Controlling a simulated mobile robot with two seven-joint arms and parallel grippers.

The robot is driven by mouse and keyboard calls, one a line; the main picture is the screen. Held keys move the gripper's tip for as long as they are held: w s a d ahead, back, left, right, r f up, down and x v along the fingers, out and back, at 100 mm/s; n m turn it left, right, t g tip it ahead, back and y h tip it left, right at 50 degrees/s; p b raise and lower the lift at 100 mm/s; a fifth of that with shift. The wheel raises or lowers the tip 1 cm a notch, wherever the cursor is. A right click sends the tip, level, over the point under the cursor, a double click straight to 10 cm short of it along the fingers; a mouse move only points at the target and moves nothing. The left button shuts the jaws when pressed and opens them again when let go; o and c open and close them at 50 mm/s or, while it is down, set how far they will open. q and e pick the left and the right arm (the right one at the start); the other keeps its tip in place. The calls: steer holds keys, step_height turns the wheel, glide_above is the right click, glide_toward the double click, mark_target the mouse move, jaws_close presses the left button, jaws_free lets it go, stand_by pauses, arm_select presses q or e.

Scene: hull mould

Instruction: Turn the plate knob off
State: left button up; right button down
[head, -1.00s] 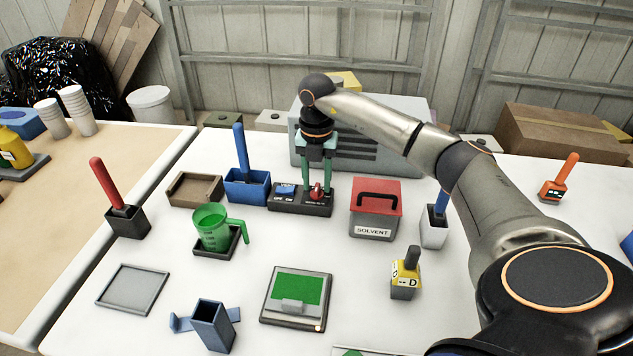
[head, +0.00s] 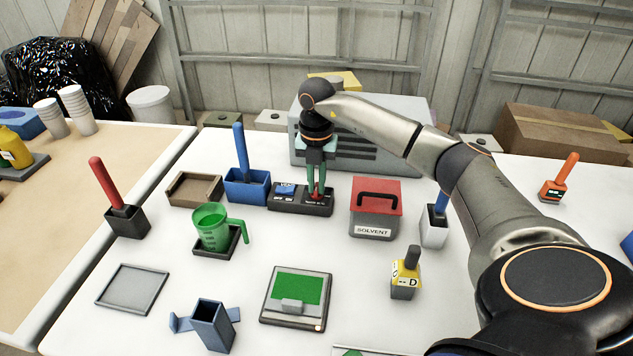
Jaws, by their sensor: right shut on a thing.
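The plate knob is a small red knob (head: 316,197) on the right half of a dark control box (head: 302,210). The box also carries a blue switch (head: 285,189) with white lettering on its left half. My right gripper (head: 316,194) reaches down from above, its green fingers closed on the red knob. The fingers hide part of the knob, and I cannot read which way it is turned. My left gripper is not in view.
A blue bin with a blue-handled tool (head: 246,186) stands just left of the control box. A red-lidded solvent box (head: 374,209) stands close on its right. A grey vented case (head: 360,150) is behind. A green jug (head: 211,228) stands in front left.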

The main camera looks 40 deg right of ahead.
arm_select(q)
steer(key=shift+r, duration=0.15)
arm_select(e)
steer(key=shift+r+n+p, duration=0.1)
steer(key=shift+n+p, duration=0.6)
steer(key=shift+n, duration=0.1)
steer(key=shift+s+n+p, duration=0.1)
steer(key=shift+n+p, duration=0.4)
steer(key=shift+n, duration=0.3)
steer(key=shift+d+n+p, duration=0.1)
steer(key=shift+n+p, duration=0.3)
steer(key=shift+n, duration=0.5)
steer(key=n+p, duration=0.1)
steer(key=n, duration=0.1)
steer(key=shift+n, duration=1.3)
steer(key=n+p, duration=0.1)
steer(key=n, duration=0.1)
steer(key=shift+d+n, duration=0.1)
steer(key=shift+n, duration=0.2)
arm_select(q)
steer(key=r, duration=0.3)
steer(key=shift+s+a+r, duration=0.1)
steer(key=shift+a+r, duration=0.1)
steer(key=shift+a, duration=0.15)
arm_select(e)
steer(key=n, duration=0.5)
steer(key=shift+n, duration=0.3)
